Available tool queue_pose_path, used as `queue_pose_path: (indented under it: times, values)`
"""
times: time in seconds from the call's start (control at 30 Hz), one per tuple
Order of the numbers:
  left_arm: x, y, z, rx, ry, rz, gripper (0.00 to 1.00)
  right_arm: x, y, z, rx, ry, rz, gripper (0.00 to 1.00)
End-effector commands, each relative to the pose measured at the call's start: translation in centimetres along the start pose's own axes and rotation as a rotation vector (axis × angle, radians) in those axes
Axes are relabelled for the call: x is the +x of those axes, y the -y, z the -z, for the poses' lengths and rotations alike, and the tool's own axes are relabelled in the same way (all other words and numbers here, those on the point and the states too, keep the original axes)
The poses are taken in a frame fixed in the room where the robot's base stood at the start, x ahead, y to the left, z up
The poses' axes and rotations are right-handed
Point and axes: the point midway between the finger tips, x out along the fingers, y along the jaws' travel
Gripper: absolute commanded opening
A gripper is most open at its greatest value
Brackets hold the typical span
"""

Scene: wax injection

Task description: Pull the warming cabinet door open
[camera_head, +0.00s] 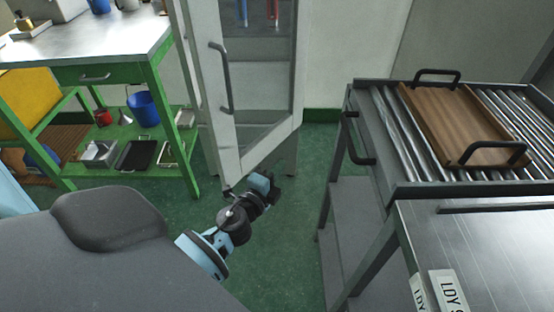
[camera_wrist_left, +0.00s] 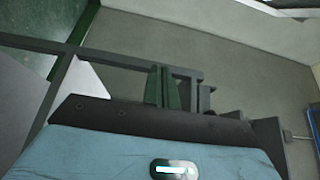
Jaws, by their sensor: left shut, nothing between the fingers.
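The warming cabinet door (camera_head: 212,20) has a pale frame and a glass pane, and it stands at the back centre of the head view. A dark bar handle (camera_head: 226,80) runs up its left stile. The door's lower left corner juts toward me, so it appears swung partly out. My left gripper (camera_head: 268,183) is just below and in front of the door's bottom rail, well under the handle, and does not hold it. Its fingers are together in the left wrist view (camera_wrist_left: 160,87), shut with nothing between them. Whether it touches the door is unclear. My right gripper is out of view.
A green workbench (camera_head: 110,72) with a metal top and loaded lower shelf stands left of the cabinet. A roller table (camera_head: 370,100) carrying a brown handled tray (camera_head: 450,115) stands at right, beside a metal table (camera_head: 490,250). Green floor (camera_head: 290,240) lies clear between them.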

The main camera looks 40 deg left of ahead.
Motion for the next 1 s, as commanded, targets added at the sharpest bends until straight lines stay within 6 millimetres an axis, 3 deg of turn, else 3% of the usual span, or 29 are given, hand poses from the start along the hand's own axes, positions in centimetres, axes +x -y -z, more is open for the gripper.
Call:
queue_pose_path:
  times: [0.2, 0.5, 0.87, 1.0]
  values:
    - [-4.5, -0.3, -1.5, 0.001, 0.001, -0.004, 0.00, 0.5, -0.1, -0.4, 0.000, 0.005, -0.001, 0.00]
    - [-8.5, -0.2, -3.0, -0.001, 0.000, -0.003, 0.00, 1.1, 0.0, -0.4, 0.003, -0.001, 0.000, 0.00]
    - [-9.4, 0.0, -3.4, -0.005, 0.002, 0.000, 0.00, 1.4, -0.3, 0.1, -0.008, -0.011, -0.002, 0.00]
    - [-9.3, 0.2, -4.1, -0.078, 0.019, -0.006, 0.00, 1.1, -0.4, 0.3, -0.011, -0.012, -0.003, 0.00]
